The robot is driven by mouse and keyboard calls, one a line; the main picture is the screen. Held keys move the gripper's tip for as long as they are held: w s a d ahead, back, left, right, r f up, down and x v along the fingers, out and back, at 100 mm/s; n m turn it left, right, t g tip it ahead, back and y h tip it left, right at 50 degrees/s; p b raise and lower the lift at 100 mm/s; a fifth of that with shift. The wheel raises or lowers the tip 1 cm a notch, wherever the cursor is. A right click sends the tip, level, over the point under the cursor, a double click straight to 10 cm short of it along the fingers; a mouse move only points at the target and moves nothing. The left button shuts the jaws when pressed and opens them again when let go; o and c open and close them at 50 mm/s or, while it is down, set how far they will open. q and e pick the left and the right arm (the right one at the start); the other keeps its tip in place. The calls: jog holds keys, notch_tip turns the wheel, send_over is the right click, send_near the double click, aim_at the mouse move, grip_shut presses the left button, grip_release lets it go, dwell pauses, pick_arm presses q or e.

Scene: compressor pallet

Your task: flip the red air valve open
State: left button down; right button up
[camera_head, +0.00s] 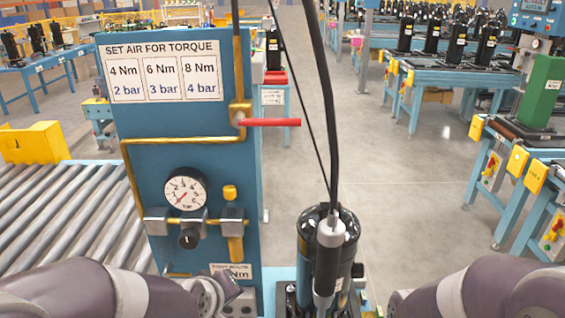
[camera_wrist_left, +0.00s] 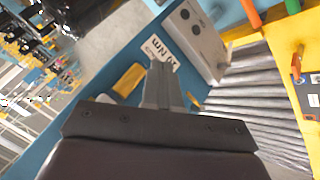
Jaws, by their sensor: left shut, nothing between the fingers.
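The red air valve handle (camera_head: 270,122) sticks out level to the right from its brass valve body (camera_head: 240,114), high on the right side of the blue panel (camera_head: 225,160). My left arm comes in at the lower left of the head view, well below the handle, and its gripper does not show there. In the left wrist view my left gripper (camera_wrist_left: 163,72) is shut and empty, with its fingertips near a small white Nm label (camera_wrist_left: 160,52). I cannot make out the red handle in that view. My right arm shows at the lower right, but its gripper is out of view.
A round gauge (camera_head: 185,189) and a black knob (camera_head: 189,238) sit lower on the panel. A grey-tipped tool (camera_head: 329,255) hangs on a cable before a black compressor (camera_head: 346,262). A roller conveyor (camera_head: 70,215) lies left. A grey box (camera_wrist_left: 195,40) is near my left fingertips.

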aim_at(269, 120)
pick_arm(q)
jog(key=w+d+r+n+t+h+b, duration=0.3)
jog(key=w+d+r+n+t+b, duration=0.2)
jog(key=d+r+n+t+b, duration=0.3)
jog(key=s+d+r+n+t+y+b, duration=0.1)
jog(key=s+r+n+t+y+b, duration=0.1)
jog(key=n, duration=0.8)
jog(key=s+d+r+n+t+y+b, duration=0.1)
jog(key=s+r+n+t+y+b, duration=0.1)
jog(key=r+n+t, duration=0.4)
notch_tip(269, 120, up, 2)
jog(key=s+n+b, duration=0.1)
jog(key=s+n, duration=0.1)
jog(key=n, duration=0.3)
jog(key=shift+s+d+r+t+y, duration=0.15)
jog(key=shift+s+d+t+y, duration=0.1)
jog(key=shift+t+y, duration=0.15)
jog(key=shift+w, duration=0.1)
jog(key=s+r+p+x, duration=0.1)
jog(key=p+x, duration=0.3)
jog(key=x, duration=0.8)
jog(key=shift+r+p, duration=0.4)
jog(key=shift+r, duration=0.5)
